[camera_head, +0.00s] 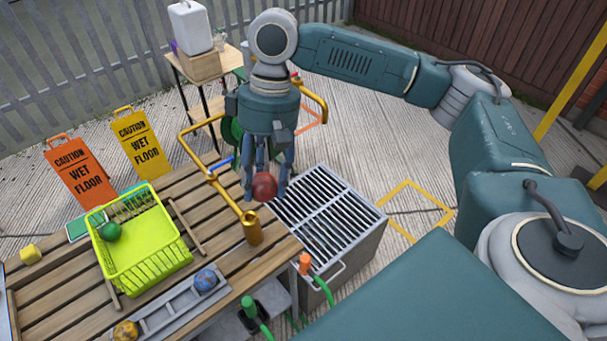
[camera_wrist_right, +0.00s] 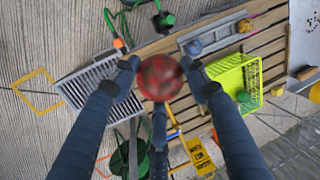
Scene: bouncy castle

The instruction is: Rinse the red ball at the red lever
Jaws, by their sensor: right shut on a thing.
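My right gripper (camera_head: 266,180) is shut on the red ball (camera_head: 264,188), fingers pointing down. The ball also shows between the fingers in the right wrist view (camera_wrist_right: 160,77). In the head view the ball appears near the left edge of the metal grate (camera_head: 325,215), beside the brass tap (camera_head: 252,228). A blue lever (camera_head: 222,164) sits on the tap's left pipe. A small red piece (camera_head: 295,77), perhaps the red lever, shows near the right brass pipe (camera_head: 316,92), behind my wrist, which hides much of it. My left gripper is not in view.
A yellow-green basket (camera_head: 150,262) holding a green ball (camera_head: 110,231) stands on the slatted table (camera_head: 60,295). A grey tray (camera_head: 180,310) bears a blue ball (camera_head: 206,280) and a yellow one (camera_head: 126,331). Wet-floor signs (camera_head: 140,145) stand behind the table.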

